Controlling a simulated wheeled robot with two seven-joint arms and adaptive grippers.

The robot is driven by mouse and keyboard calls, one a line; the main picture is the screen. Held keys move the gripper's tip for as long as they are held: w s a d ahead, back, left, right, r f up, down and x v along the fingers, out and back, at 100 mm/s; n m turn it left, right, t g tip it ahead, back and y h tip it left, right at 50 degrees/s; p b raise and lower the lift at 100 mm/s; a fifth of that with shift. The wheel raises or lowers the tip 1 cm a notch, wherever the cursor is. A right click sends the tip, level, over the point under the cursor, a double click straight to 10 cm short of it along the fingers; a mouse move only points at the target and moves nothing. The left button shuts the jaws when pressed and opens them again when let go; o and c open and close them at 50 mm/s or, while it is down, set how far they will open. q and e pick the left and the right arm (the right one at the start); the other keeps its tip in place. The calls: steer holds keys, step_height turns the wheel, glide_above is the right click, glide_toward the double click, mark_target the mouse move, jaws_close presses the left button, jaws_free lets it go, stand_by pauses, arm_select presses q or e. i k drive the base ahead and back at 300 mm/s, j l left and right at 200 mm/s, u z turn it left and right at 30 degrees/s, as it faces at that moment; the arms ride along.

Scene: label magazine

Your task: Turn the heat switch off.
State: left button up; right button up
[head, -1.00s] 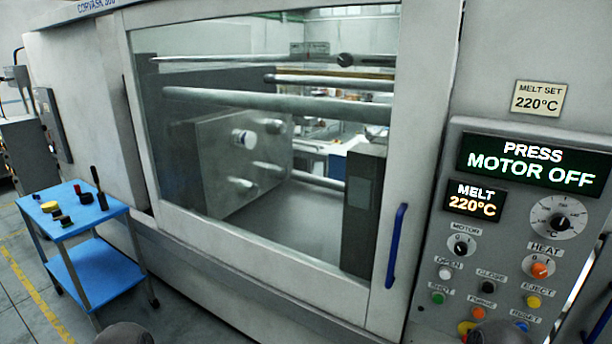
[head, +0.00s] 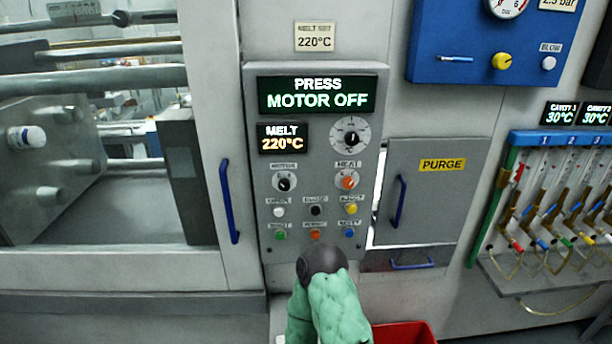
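The heat switch (head: 347,182) is an orange knob on a pale round plate, under the HEAT label on the grey control panel (head: 380,95). It sits on the panel's right side, below a temperature dial (head: 350,137). Which way its pointer faces is too small to tell for sure. The melt display (head: 283,138) reads 220°C. A green-covered arm of mine with a dark rounded joint rises at the bottom centre, below the panel and apart from the switch. No fingers of either gripper show.
The black motor switch (head: 284,182) is left of the heat switch. Several coloured push buttons sit in rows below. A blue door handle (head: 229,202) stands left of the panel, and a PURGE door (head: 430,215) right of it. A red bin (head: 403,333) is at the bottom.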

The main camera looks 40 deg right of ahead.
mark_target(348, 182)
steer(key=z, duration=1.5)
steer(key=i+j+u, duration=0.1)
steer(key=j+u, duration=0.15)
steer(key=u, duration=0.15)
